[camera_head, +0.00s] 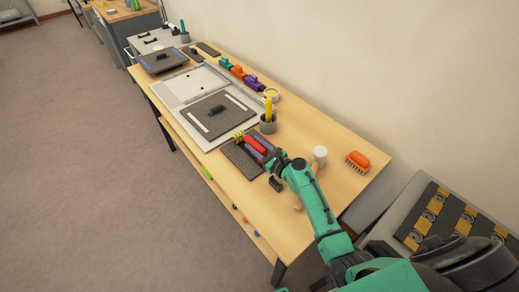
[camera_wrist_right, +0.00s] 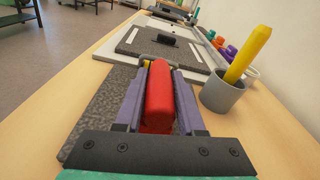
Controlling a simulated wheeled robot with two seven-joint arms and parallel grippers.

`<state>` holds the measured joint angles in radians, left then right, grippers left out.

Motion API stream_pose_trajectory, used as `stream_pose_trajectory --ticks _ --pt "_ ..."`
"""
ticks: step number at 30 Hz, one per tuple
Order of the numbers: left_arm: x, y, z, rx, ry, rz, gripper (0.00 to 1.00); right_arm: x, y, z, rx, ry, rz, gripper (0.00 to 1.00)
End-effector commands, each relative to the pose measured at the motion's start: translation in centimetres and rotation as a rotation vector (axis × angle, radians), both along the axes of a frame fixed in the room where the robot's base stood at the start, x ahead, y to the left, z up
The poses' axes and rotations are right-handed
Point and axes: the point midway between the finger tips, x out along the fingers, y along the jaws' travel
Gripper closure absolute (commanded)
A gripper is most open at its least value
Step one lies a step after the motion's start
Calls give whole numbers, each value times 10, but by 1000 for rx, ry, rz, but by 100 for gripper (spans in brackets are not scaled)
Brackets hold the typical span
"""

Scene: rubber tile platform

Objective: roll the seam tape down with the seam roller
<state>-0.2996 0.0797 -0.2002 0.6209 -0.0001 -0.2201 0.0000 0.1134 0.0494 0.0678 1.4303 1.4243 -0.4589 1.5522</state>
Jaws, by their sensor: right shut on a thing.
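My right gripper (camera_head: 262,150) is shut on the red handle of the seam roller (camera_head: 253,144). In the right wrist view the red handle (camera_wrist_right: 158,98) lies between the two purple-grey fingers, with some yellow showing at its far end; the roller wheel itself is hard to make out. The roller is over a dark speckled mat (camera_head: 236,155); I cannot tell whether it touches it. Beyond is a dark tile (camera_head: 215,122) with a black block (camera_head: 218,111) and white strips (camera_head: 197,119) along two sides, possibly the seam tape. My left gripper is not in view.
The tile lies on a pale grey platform (camera_head: 183,114). A grey cup (camera_head: 267,127) with a yellow tool stands close right of the roller. An orange brush (camera_head: 357,160) and a white cylinder (camera_head: 320,151) stand farther right. Coloured tools line the wall side.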

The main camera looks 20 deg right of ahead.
Motion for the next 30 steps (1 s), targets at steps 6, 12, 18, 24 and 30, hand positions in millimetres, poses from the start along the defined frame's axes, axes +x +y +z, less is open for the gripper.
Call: stream_pose_trajectory --ticks 6,12,18,24,30 --pt "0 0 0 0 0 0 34 3 0 0 -1 0 -1 100" --pt "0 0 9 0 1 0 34 3 0 11 -1 -2 -2 100" --pt "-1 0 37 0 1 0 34 3 0 39 -1 -3 -1 100" --pt "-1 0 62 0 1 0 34 3 0 64 0 -3 -2 100" --pt "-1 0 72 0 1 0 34 3 0 74 0 -2 -1 100"
